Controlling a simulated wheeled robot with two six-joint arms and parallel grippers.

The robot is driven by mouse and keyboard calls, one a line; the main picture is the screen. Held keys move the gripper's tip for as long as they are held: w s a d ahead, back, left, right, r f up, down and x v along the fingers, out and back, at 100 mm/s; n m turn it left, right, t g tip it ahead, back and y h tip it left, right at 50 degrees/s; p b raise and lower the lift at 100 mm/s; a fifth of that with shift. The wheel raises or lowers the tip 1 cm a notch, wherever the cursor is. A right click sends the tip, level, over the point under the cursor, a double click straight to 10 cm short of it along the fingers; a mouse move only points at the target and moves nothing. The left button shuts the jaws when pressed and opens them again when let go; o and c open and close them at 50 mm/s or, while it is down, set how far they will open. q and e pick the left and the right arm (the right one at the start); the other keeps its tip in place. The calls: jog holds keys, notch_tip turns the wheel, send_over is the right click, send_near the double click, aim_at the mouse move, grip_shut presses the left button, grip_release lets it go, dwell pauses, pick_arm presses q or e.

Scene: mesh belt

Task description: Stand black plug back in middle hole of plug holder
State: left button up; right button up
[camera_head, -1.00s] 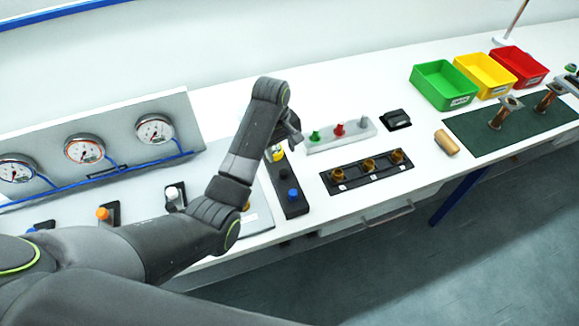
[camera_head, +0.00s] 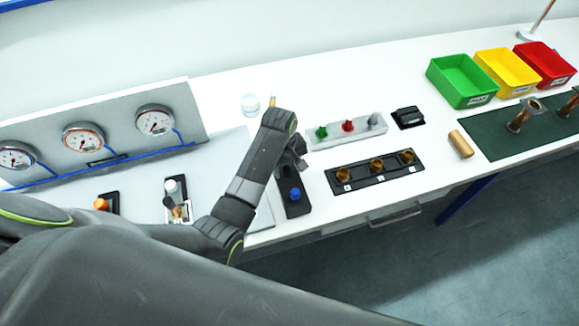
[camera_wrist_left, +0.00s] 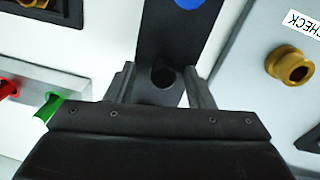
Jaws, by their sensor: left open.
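The plug holder (camera_head: 300,209) is a long black block on the white table; a blue plug (camera_head: 295,194) stands in its near end. The far end is hidden behind my left gripper (camera_head: 293,166) in the head view. In the left wrist view the block (camera_wrist_left: 168,35) runs between my two open fingers, with the blue plug (camera_wrist_left: 188,3) at the top edge. A dark round shape, apparently the black plug (camera_wrist_left: 163,73), is between the fingertips, mid-block. Dark on dark, I cannot tell how deep it sits. The fingers show gaps beside it. My right gripper is not in view.
A grey rack (camera_head: 347,132) with green, red and grey plugs and a black panel (camera_head: 375,171) with brass sockets lie to the right. A clear cup (camera_head: 250,106) stands behind. Gauges (camera_head: 155,121) are at left, bins (camera_head: 461,81) at far right.

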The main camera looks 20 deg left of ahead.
pick_arm(q)
jog(key=shift+s, duration=0.2)
jog(key=shift+c, duration=0.4)
jog(key=shift+s+a+r, duration=0.1)
jog(key=c, duration=1)
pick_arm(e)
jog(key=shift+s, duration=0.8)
